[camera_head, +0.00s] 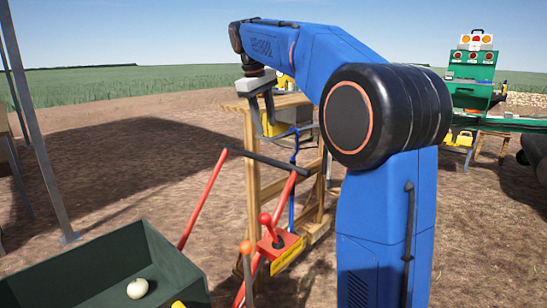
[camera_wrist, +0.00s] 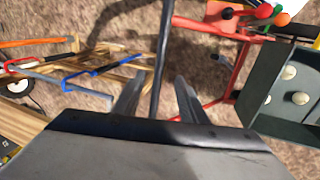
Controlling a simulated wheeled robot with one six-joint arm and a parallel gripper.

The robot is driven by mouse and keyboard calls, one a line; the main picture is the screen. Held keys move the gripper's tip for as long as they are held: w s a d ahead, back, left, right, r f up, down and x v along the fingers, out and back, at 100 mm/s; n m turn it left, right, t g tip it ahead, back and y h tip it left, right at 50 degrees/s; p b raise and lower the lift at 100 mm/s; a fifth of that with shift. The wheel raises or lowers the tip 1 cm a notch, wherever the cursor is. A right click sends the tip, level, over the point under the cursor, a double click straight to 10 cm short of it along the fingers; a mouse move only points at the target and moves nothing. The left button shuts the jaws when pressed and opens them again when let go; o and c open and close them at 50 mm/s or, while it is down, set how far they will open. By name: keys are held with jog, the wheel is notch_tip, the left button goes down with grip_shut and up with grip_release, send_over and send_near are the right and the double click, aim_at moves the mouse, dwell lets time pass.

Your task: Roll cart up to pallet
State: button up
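The cart has a black handle bar (camera_head: 268,161) on red tubes (camera_head: 203,198). My gripper (camera_head: 262,132) hangs just above this bar with its fingers pointing down. In the wrist view, the dark bar (camera_wrist: 160,60) runs between my two spread fingers, with a gap on both sides. I cannot tell if the fingertips reach down past the bar. A dark green crate (camera_head: 62,262) at lower left holds a pale onion (camera_head: 137,288); the wrist view shows several onions in the crate (camera_wrist: 250,92). I cannot make out a pallet for certain.
A wooden frame (camera_head: 252,185) with a yellow item on top stands behind the handle. A red box with levers (camera_head: 280,246) sits below the bar. A grey metal post (camera_head: 38,120) rises at left. A green machine (camera_head: 470,72) stands far right. Open dirt lies between.

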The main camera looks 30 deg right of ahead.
aim_at(272, 160)
jog(key=x, duration=1.3)
jog(key=shift+f, duration=0.2)
grip_shut()
